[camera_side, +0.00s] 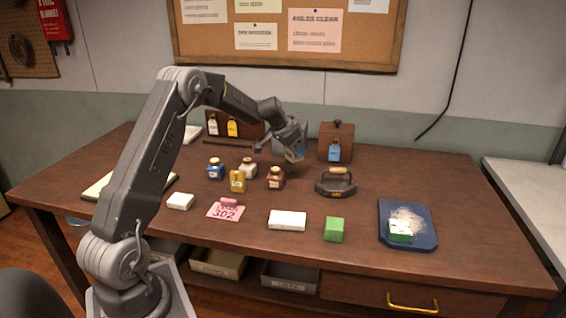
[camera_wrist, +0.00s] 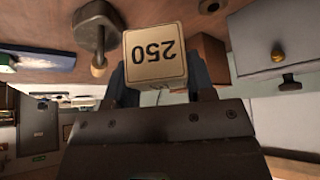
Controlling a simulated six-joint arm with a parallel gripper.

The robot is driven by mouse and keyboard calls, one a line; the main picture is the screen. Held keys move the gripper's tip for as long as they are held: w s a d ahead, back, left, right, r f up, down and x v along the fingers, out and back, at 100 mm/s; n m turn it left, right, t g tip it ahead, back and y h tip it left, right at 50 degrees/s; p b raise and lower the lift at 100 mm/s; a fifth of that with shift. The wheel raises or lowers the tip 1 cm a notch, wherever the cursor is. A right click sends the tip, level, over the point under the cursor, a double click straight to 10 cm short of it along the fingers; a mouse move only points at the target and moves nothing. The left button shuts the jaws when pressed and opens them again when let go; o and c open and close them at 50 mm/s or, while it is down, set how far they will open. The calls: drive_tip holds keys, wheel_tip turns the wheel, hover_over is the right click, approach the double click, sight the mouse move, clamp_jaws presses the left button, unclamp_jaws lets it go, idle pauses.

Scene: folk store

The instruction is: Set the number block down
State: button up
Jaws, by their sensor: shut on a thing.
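The number block (camera_wrist: 157,55) is a pale tan cube with a dark "250" on its face, upside down in the wrist view. My gripper (camera_wrist: 160,80) is shut on it, with a dark finger on each side. In the side view my gripper (camera_side: 293,148) is over the back middle of the table, left of a brown wooden box (camera_side: 337,150). The block is hard to make out there, and I cannot tell whether it touches the table.
A dark tool with a wooden handle (camera_side: 335,185) lies right of my gripper. Several small jars (camera_side: 247,168) stand to the left. A white block (camera_side: 287,220), a green block (camera_side: 334,230) and a blue tray (camera_side: 392,236) are nearer the front. A pink "302" card (camera_side: 227,211) lies front left.

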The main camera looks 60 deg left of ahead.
drive_tip(key=s+a+r+n+g+y, duration=0.2)
drive_tip(key=s+a+n+g+y, duration=0.25)
drive_tip(key=s+a+n, duration=1.4)
drive_tip(key=w+a+f+m, duration=0.1)
drive_tip(key=w+f, duration=0.1)
drive_tip(key=w+a+f+m, duration=0.2)
drive_tip(key=w, duration=0.1)
drive_tip(key=w+a+f+m+y, duration=0.1)
drive_tip(key=w+a+f+m, duration=0.1)
drive_tip(key=f, duration=0.1)
drive_tip(key=shift+w+a+t, duration=0.1)
drive_tip(key=shift+w+t, duration=0.05)
drive_tip(key=shift+t, duration=0.2)
drive_tip(key=shift+f, duration=2.05)
drive_tip(key=shift+f, duration=0.15)
drive_tip(key=o, duration=1)
